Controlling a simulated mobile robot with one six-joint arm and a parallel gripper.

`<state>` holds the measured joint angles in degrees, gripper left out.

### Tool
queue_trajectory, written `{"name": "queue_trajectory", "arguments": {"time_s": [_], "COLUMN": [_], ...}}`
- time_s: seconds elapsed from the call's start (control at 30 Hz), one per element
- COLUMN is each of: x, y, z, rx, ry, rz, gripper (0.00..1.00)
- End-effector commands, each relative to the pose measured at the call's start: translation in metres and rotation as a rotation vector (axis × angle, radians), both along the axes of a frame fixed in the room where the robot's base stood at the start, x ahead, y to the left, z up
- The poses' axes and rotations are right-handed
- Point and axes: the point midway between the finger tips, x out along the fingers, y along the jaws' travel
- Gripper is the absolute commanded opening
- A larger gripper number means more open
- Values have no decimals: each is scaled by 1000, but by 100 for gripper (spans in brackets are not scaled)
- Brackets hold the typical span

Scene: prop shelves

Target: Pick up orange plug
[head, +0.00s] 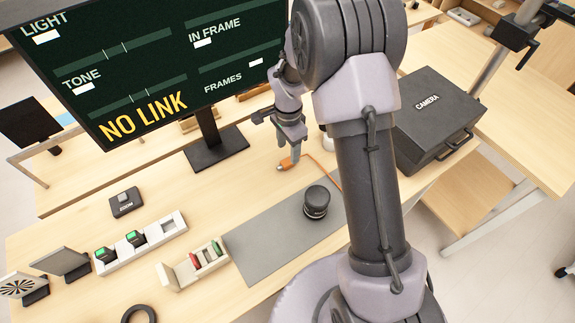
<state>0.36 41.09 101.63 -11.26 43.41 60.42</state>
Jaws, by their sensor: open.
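The orange plug (286,164) lies on the wooden table, with an orange cable (322,170) running from it to the right behind my arm. My gripper (289,148) is right by the plug in the head view, pointing down with its fingers close above or beside it. The jaws are open. From this view I cannot tell whether a finger touches the plug. Part of the cable is hidden behind my arm.
A black lens (316,202) stands on a grey mat (265,245) in front of the plug. A monitor (150,70) on a stand (216,150) is to the left. A black camera case (438,120) is at right. Small holders (140,245) sit at front left.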

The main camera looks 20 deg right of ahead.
Motion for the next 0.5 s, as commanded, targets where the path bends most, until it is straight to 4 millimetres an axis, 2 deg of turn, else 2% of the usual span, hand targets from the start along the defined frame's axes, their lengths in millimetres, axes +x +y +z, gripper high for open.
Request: {"name": "queue_trajectory", "arguments": {"time_s": [0.03,0.23,0.4,0.5], "x": [0,2,5,5], "y": [0,1,3,3], "z": [-10,-28,-63,-70], "rx": [0,0,1,0], "ry": [1,-1,1,-1], "rz": [1,1,0,0], "gripper": [53,53,53,53]}}
